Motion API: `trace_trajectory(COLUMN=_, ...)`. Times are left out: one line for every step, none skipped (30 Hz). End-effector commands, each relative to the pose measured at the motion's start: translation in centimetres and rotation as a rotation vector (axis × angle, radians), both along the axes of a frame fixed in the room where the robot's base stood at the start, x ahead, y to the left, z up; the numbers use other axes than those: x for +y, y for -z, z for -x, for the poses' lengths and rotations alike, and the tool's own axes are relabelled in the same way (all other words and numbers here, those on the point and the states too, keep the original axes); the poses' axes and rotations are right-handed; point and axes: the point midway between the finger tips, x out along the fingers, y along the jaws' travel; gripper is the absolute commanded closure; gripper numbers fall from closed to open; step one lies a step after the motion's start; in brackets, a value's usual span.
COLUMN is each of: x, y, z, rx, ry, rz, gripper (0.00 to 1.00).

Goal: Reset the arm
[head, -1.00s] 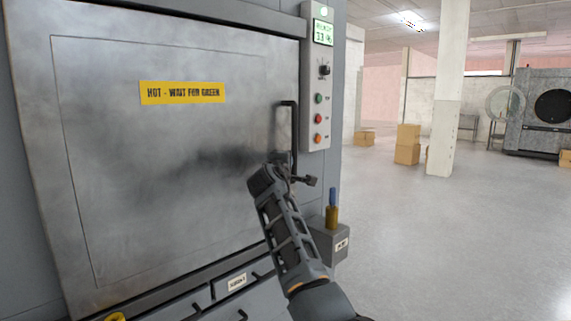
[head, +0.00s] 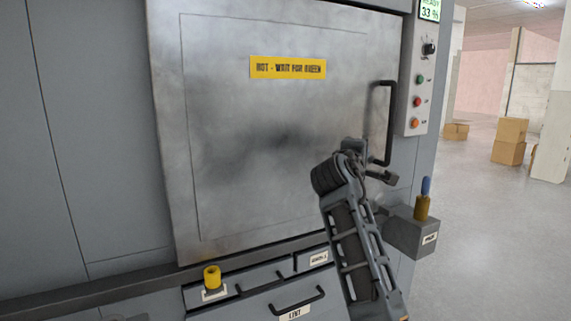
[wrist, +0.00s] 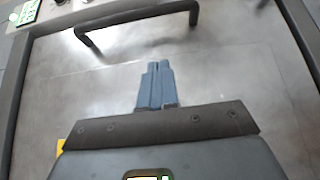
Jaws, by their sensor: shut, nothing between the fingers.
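My arm reaches up in front of the washer's closed metal door (head: 240,140) in the head view. My gripper (wrist: 155,66) shows in the wrist view with its two blue-grey fingers together and nothing between them. In the head view the end of my arm is beside the lower part of the dark door handle (head: 389,120). In the wrist view the handle (wrist: 140,14) lies beyond the fingertips, apart from them. The door carries a yellow sign (head: 288,67) reading "HOT - WAIT FOR GREEN".
A control panel (head: 415,110) with a knob and coloured buttons is right of the door. A grey box (head: 408,232) with a brass and blue fitting (head: 424,200) juts out below. A yellow knob (head: 212,277) and a lint drawer (head: 280,306) sit under the door. Open floor lies right.

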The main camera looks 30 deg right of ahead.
Motion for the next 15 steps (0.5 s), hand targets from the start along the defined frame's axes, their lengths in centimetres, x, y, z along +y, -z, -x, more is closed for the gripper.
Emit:
trace_trajectory(x=0.0, y=0.0, z=0.0, rx=0.000, ry=0.000, rz=0.000, gripper=1.00)
trace_trajectory(x=0.0, y=0.0, z=0.0, rx=0.000, ry=0.000, rz=0.000, gripper=1.00)
trace_trajectory(x=0.0, y=0.0, z=0.0, rx=0.000, ry=0.000, rz=0.000, gripper=1.00)
trace_trajectory(x=0.0, y=0.0, z=0.0, rx=0.000, ry=-0.001, rz=0.000, gripper=1.00)
trace_trajectory(x=0.1, y=0.1, z=0.0, rx=0.000, ry=-0.002, rz=-0.001, gripper=1.00)
trace_trajectory(x=0.2, y=0.5, z=0.0, rx=0.000, ry=-0.007, rz=-0.002, gripper=1.00)
trace_trajectory(x=0.4, y=1.0, z=0.1, rx=0.000, ry=-0.014, rz=-0.004, gripper=1.00)
trace_trajectory(x=0.6, y=1.6, z=0.1, rx=0.000, ry=-0.024, rz=-0.009, gripper=1.00)
trace_trajectory(x=1.1, y=2.6, z=0.2, rx=-0.002, ry=-0.042, rz=-0.016, gripper=1.00)
trace_trajectory(x=1.5, y=3.7, z=0.4, rx=-0.004, ry=-0.059, rz=-0.023, gripper=1.00)
trace_trajectory(x=2.0, y=4.8, z=0.6, rx=-0.007, ry=-0.079, rz=-0.031, gripper=1.00)
trace_trajectory(x=2.9, y=6.5, z=0.9, rx=-0.012, ry=-0.109, rz=-0.046, gripper=1.00)
trace_trajectory(x=3.5, y=7.9, z=1.2, rx=-0.016, ry=-0.133, rz=-0.059, gripper=1.00)
trace_trajectory(x=4.2, y=9.3, z=1.6, rx=-0.022, ry=-0.159, rz=-0.072, gripper=1.00)
trace_trajectory(x=5.2, y=11.1, z=2.2, rx=-0.031, ry=-0.194, rz=-0.093, gripper=1.00)
